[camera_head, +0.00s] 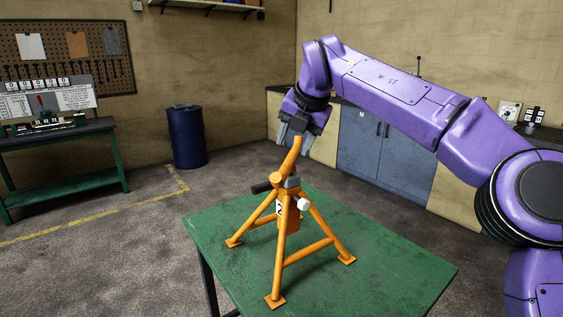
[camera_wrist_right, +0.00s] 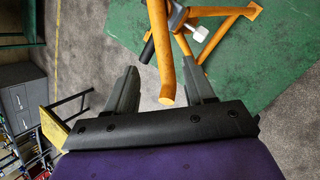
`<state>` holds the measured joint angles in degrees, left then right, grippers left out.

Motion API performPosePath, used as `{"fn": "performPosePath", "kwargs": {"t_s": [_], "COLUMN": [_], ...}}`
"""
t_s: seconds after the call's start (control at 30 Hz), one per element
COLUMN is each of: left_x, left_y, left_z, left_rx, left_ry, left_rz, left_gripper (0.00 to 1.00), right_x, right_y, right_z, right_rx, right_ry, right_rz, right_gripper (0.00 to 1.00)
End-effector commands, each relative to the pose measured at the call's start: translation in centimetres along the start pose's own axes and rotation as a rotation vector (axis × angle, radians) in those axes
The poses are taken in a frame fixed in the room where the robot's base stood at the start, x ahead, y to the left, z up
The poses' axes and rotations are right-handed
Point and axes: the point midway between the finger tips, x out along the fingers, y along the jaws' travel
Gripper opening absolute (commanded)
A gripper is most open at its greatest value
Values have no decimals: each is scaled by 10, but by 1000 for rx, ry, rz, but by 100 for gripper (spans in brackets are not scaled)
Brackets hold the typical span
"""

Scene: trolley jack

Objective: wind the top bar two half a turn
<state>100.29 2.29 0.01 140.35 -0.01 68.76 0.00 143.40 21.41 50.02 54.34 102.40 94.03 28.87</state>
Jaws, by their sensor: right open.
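An orange three-legged jack stand (camera_head: 284,238) stands upright on a green table (camera_head: 385,275). Its orange top bar (camera_head: 291,160) slants up from the stand's head to my right gripper (camera_head: 294,140). A black grip (camera_head: 261,187) and a white knob (camera_head: 303,203) stick out from the head. In the right wrist view, the bar's round end (camera_wrist_right: 167,100) lies between the two grey fingers of my right gripper (camera_wrist_right: 160,66), with gaps on both sides. The right gripper is open around the bar. My left gripper is in neither view.
A blue drum (camera_head: 187,137) stands on the floor behind the table. A green workbench (camera_head: 62,160) is at the left, and blue cabinets (camera_head: 385,150) are along the back wall. The table's right part is clear.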

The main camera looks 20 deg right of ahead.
Motion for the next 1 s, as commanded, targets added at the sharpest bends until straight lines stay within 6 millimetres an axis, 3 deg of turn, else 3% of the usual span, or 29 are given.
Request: {"fn": "performPosePath", "kwargs": {"t_s": [0.2,0.4,0.77,0.93,1.0], "left_x": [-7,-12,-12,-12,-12], "left_y": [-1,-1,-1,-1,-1], "left_z": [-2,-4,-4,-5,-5], "left_rx": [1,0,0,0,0], "left_ry": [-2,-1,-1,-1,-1], "left_rz": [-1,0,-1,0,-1], "left_gripper": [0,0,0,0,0], "right_x": [53,88,98,98,98], "right_y": [0,0,0,-1,-1], "right_z": [1,1,1,1,1], "right_rx": [-3,-4,-5,-5,-6], "right_ry": [5,3,1,0,0], "right_rz": [-8,-8,-7,-7,-7], "right_gripper": [54,54,54,0,0]}}
